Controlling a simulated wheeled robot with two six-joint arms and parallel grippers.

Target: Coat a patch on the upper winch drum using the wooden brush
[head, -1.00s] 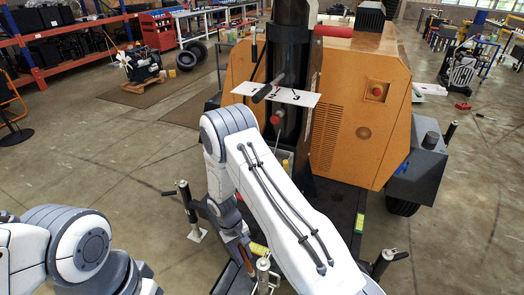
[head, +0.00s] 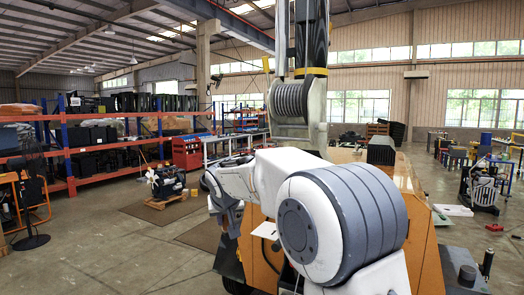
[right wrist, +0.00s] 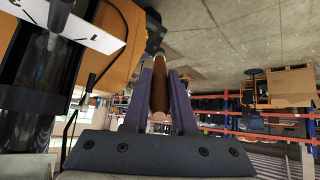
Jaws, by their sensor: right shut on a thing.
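The upper winch drum (head: 291,99) is a grey, ribbed drum in a pale bracket on the dark mast, at the upper middle of the head view. My right gripper (head: 232,222) hangs lower and to the left of it, well apart from the drum. In the right wrist view the right gripper (right wrist: 160,88) is shut on the brown handle of the wooden brush (right wrist: 160,95). The brush points away from the wrist, and its far end is small and dark. I cannot make out the brush in the head view. My left gripper is not in view.
The orange machine housing (head: 424,225) stands behind my right arm. The dark mast (head: 309,40) rises above it. A white plate (right wrist: 75,22) is close at upper left in the right wrist view. Shelves (head: 100,150) stand far left. Open floor lies at left.

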